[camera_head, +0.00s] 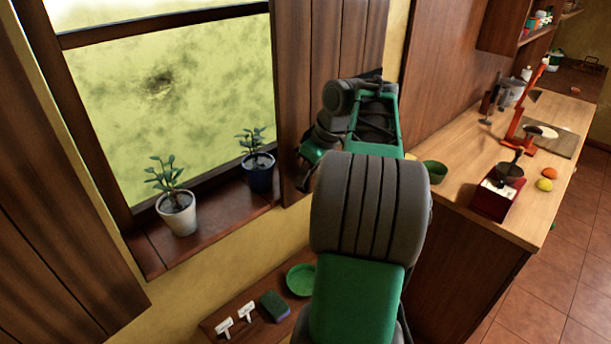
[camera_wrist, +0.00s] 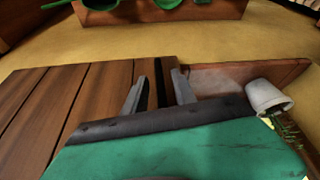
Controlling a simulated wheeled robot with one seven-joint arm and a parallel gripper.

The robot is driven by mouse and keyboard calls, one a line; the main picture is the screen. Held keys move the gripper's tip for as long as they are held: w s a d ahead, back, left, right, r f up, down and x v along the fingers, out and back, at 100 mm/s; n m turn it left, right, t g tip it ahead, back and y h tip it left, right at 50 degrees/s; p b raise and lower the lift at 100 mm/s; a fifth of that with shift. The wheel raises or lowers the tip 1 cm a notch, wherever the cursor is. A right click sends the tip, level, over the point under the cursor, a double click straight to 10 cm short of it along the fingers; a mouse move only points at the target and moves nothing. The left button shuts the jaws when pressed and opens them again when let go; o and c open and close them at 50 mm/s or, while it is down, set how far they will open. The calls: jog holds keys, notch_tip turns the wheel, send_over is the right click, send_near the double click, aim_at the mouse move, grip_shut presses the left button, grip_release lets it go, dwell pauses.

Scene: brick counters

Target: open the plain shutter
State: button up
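The window has plank shutters of dark brown wood on both sides. The left shutter (camera_head: 45,225) stands swung aside from the glass. The right shutter (camera_head: 325,45) is partly hidden by my arm, and the glass shows uncovered between the two. I cannot tell which one is meant by plain. My gripper (camera_head: 304,180) is low beside the right shutter's window-side edge. In the wrist view my gripper (camera_wrist: 160,80) has its two fingers apart, over a shutter's planks (camera_wrist: 95,95) at a dark slit along the edge. Whether they touch the wood is unclear.
The sill (camera_head: 215,205) carries a white potted plant (camera_head: 178,212) and a dark blue pot (camera_head: 258,178). A low shelf (camera_head: 240,308) below holds a green dish (camera_head: 301,280), a sponge (camera_head: 274,305) and white labels. A cluttered wooden counter (camera_head: 465,185) stands at the right.

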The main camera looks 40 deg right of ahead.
grip_shut()
dwell(1.4)
